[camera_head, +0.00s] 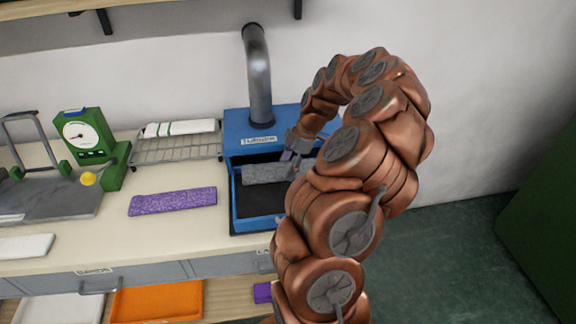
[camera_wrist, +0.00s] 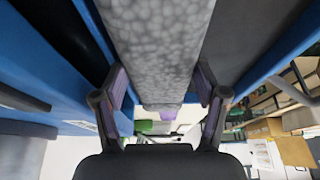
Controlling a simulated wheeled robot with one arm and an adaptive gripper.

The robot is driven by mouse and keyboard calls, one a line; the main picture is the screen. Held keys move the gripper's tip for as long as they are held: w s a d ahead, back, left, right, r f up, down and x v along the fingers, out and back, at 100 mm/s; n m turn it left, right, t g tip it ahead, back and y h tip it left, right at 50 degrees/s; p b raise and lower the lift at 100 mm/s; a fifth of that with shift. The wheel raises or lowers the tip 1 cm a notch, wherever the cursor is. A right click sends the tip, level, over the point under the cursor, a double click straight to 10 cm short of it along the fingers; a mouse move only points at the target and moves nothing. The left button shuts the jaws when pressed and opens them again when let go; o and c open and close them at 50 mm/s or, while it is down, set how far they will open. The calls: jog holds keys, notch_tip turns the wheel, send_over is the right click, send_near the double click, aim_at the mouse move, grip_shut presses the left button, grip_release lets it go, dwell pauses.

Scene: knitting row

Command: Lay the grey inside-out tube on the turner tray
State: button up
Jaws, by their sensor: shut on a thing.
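The grey mottled tube (camera_head: 266,173) is in my gripper (camera_head: 293,165), above the dark bed of the blue turner's tray (camera_head: 236,212). In the wrist view the grey tube (camera_wrist: 160,45) runs between my two fingers (camera_wrist: 160,98), with purple pads at its sides. My arm covers the tray's right part and the tube's right end in the head view. I cannot tell whether the tube touches the tray bed.
A purple tube (camera_head: 173,201) lies on the counter left of the turner. A wire rack (camera_head: 177,150) with a white tube stands behind it. A green dial machine (camera_head: 86,138) stands further left. An orange bin (camera_head: 157,301) is below.

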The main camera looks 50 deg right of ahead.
jog(key=shift+f, duration=0.25)
jog(key=o, duration=0.6)
jog(key=shift+r, duration=0.15)
